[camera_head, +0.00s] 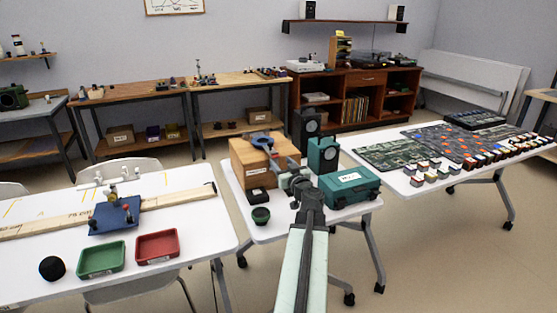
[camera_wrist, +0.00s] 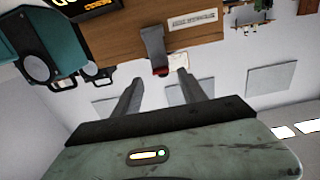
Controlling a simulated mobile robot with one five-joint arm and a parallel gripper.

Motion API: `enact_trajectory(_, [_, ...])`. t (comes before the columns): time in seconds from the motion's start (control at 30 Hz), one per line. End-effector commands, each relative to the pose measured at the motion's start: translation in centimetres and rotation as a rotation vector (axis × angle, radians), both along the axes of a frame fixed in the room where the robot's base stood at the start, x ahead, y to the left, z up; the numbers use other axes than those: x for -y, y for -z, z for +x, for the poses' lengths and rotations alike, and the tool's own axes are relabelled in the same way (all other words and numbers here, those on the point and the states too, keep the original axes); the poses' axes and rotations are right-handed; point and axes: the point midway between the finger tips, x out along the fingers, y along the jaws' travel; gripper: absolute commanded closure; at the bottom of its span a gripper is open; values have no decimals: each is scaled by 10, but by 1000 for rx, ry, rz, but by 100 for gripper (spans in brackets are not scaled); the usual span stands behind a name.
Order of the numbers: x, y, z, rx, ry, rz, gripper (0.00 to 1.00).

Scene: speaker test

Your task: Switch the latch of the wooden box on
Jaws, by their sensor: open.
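The wooden box (camera_head: 246,163) stands on the middle white table, with a blue-grey part on its top. In the wrist view the wooden box (camera_wrist: 120,30) fills the top middle and appears upside down. A grey latch lever (camera_wrist: 153,42) with a red tip sits on its face, beside a pale label plate. My gripper (camera_wrist: 160,76) is open, and its two fingers point towards the latch. The red tip shows between and just beyond the fingertips; contact is not visible. In the head view my gripper (camera_head: 280,169) is at the box's right side and partly hides it.
A teal speaker-like unit (camera_head: 323,154) and a teal case (camera_head: 350,186) stand close to the right of my gripper. A small dark green cup (camera_head: 261,215) is in front of the box. The left table holds a green tray (camera_head: 101,260) and a red tray (camera_head: 157,247).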

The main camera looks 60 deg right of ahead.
Motion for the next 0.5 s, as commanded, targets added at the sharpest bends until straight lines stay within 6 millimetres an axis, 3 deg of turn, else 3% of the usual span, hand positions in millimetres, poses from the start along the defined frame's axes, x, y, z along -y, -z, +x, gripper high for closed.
enact_trajectory(0.2, [24,0,32,-1,-1,1,51])
enact_trajectory(0.47, [25,0,34,-1,0,1,51])
enact_trajectory(0.5, [25,0,34,-1,0,1,59])
